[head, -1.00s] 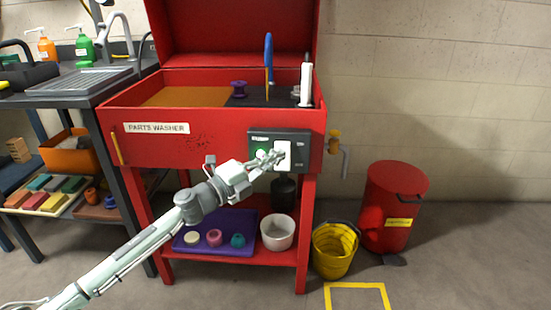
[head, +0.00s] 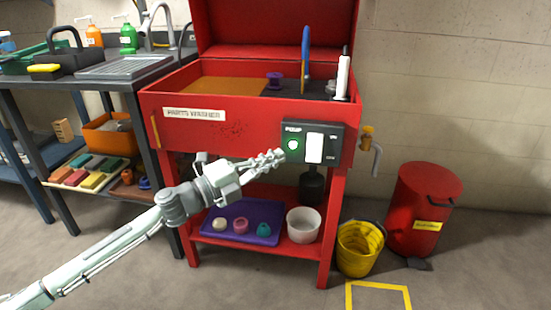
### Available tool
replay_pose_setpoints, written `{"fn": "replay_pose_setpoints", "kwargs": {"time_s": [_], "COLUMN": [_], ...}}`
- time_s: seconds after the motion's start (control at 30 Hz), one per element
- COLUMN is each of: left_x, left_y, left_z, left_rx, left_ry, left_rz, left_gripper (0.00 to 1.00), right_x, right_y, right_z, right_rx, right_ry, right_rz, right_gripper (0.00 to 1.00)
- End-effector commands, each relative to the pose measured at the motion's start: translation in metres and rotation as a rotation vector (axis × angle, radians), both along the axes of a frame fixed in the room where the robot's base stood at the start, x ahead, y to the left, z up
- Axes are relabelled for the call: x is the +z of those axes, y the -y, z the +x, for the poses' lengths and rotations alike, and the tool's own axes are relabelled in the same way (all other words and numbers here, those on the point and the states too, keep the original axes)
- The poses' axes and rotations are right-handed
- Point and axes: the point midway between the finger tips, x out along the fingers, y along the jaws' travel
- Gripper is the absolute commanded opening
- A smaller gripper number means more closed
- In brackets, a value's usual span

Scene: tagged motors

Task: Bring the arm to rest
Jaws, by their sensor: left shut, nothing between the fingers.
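My left arm comes in from the lower left of the head view. Its gripper (head: 270,160) is shut and empty, in front of the red parts washer (head: 225,140). A round green light (head: 293,144) shows on the panel. My right gripper is not in view.
Below the washer's basin, a shelf holds a purple tray (head: 262,236) and a white bowl (head: 303,225). A yellow bucket (head: 358,248) and a red bin (head: 424,208) stand on the floor at right. A sink bench (head: 100,75) is at left.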

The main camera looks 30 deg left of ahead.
Motion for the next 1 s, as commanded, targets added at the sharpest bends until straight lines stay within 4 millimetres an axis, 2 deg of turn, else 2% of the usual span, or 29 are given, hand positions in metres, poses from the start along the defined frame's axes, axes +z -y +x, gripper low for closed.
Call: {"fn": "replay_pose_setpoints", "kwargs": {"time_s": [0.3, 0.37, 0.43, 0.47, 0.57, 0.6, 0.67, 0.7, 0.77, 0.8, 0.9, 1.0], "left_x": [-0.003, -0.010, -0.028, -0.040, -0.100, -0.128, -0.168, -0.193, -0.229, -0.251, -0.296, -0.326], "left_y": [-0.002, -0.008, -0.022, -0.030, -0.058, -0.066, -0.073, -0.075, -0.072, -0.068, -0.052, -0.031], "left_z": [0.001, 0.002, 0.003, 0.003, -0.014, -0.026, -0.047, -0.065, -0.093, -0.114, -0.168, -0.215], "left_rx": [0.020, 0.069, 0.172, 0.231, 0.471, 0.566, 0.694, 0.773, 0.885, 0.956, 1.111, 1.231], "left_ry": [-0.012, -0.040, -0.107, -0.148, -0.336, -0.418, -0.538, -0.616, -0.737, -0.817, -1.007, -1.168], "left_rz": [-0.024, -0.078, -0.189, -0.251, -0.482, -0.564, -0.668, -0.727, -0.806, -0.852, -0.940, -0.996], "left_gripper": [0.00, 0.00, 0.00, 0.00, 0.00, 0.00, 0.00, 0.00, 0.00, 0.00, 0.00, 0.00], "right_x": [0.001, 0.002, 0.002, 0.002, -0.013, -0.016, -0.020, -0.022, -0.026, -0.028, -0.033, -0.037], "right_y": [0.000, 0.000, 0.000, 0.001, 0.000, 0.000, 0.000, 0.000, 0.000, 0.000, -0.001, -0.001], "right_z": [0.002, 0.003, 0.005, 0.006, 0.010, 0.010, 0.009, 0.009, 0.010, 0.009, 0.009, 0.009], "right_rx": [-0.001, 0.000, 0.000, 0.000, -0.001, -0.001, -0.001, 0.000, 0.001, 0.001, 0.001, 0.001], "right_ry": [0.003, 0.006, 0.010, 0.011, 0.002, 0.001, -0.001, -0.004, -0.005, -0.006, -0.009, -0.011], "right_rz": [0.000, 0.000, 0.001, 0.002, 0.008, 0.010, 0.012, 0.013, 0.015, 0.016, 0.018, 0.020], "right_gripper": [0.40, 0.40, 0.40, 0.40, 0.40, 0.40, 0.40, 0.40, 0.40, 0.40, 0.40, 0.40]}}
